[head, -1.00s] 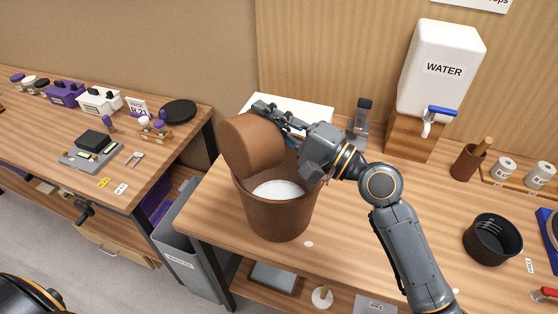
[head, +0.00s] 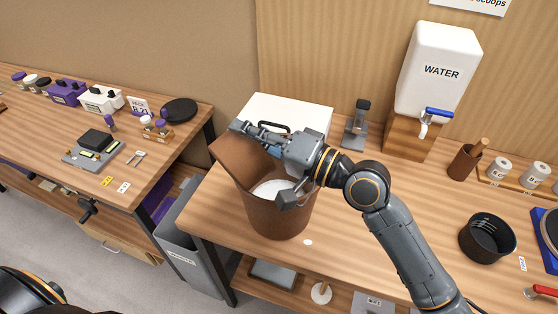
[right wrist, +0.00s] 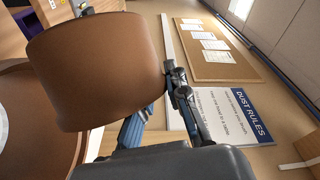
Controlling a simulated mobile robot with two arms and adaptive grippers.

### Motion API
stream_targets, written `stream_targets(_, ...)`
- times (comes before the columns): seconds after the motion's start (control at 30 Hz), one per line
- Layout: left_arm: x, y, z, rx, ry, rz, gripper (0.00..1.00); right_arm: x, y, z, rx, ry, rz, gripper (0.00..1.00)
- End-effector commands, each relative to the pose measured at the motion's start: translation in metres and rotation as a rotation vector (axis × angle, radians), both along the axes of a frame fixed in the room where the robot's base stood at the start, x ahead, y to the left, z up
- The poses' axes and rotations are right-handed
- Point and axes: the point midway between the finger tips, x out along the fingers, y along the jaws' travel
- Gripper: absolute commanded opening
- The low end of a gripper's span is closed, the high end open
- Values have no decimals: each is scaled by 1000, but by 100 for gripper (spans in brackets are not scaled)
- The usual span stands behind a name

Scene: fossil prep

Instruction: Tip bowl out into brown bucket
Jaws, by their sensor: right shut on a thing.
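The brown bucket (head: 277,218) stands on the near left part of the bench, with white material (head: 270,188) inside. My right gripper (head: 262,137) is shut on the brown bowl (head: 238,158) over the left and back of the bucket's rim. The bowl is strongly tilted and its inside is hidden. In the right wrist view the bowl (right wrist: 98,68) shows its smooth outer side beside the fingers (right wrist: 165,105), with part of the bucket (right wrist: 40,118) below it. I cannot tell whether bowl and bucket touch. My left gripper is not in view.
A white box (head: 290,112) and a small grey stand (head: 357,125) are behind the bucket. A water tank (head: 438,72) stands at the back right, a black bowl (head: 487,237) at the right. The bench between is mostly clear. A grey bin (head: 185,250) stands below left.

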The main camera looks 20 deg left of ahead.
Motion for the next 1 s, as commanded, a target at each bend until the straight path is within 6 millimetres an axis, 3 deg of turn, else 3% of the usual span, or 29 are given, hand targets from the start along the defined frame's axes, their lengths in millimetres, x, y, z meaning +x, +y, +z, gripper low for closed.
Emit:
stream_targets(0.17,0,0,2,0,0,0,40,-1,1,1,-3,-8,0,0)
stream_targets(0.53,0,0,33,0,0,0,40,-32,21,-8,-143,-217,1,0)
stream_targets(1.0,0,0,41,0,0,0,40,-39,26,-11,-178,-273,0,0)
